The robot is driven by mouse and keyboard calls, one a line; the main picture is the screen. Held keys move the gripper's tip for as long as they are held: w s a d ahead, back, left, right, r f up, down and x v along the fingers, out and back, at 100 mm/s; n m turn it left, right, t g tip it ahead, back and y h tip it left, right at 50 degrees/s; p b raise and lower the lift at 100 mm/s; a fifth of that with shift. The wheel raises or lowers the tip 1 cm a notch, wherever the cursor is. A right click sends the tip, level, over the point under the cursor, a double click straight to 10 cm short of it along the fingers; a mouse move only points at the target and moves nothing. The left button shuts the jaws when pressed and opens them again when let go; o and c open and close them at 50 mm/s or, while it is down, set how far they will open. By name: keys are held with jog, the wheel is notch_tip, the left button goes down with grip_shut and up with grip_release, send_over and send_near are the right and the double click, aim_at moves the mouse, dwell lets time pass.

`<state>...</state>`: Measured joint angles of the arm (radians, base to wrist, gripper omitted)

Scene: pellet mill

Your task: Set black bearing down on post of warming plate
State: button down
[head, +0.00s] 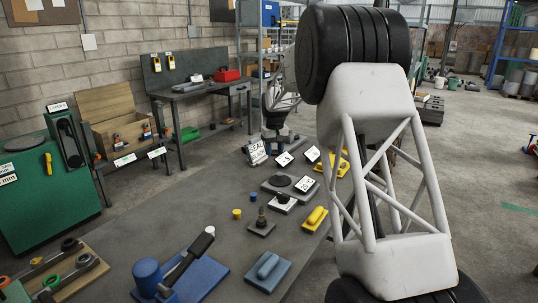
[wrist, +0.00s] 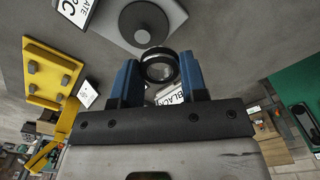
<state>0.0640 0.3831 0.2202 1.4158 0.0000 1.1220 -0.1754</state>
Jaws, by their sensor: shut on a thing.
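My gripper (wrist: 160,72) shows its two blue fingers in the wrist view, shut on the black bearing (wrist: 159,77), a dark ring with a lighter inner band. The bearing is held between the fingertips, above the bench. The warming plate (wrist: 178,13) is a grey slab with a dark round disc; a small light post (wrist: 142,36) shows on the disc, just beyond the bearing in the picture. The bearing looks apart from the post. In the head view the warming plate (head: 269,188) lies on the bench, and my gripper is small behind it; the bearing cannot be made out there.
A yellow fixture (wrist: 48,75) lies to the left in the wrist view. A yellow-handled block (head: 315,219), a dark post block (head: 261,227) and a blue press (head: 180,275) stand nearer.

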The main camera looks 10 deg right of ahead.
send_over(280, 174)
jog(key=shift+w+f+n, duration=0.15)
jog(key=shift+f+n, duration=0.1)
jog(key=shift+n, duration=0.15)
jog(key=shift+f, duration=0.2)
dwell(0.3)
jog(key=shift+f, duration=3.3)
jog(key=shift+f, duration=1.55)
jog(key=shift+f, duration=0.3)
jog(key=shift+f, duration=0.15)
grip_release()
dwell(0.5)
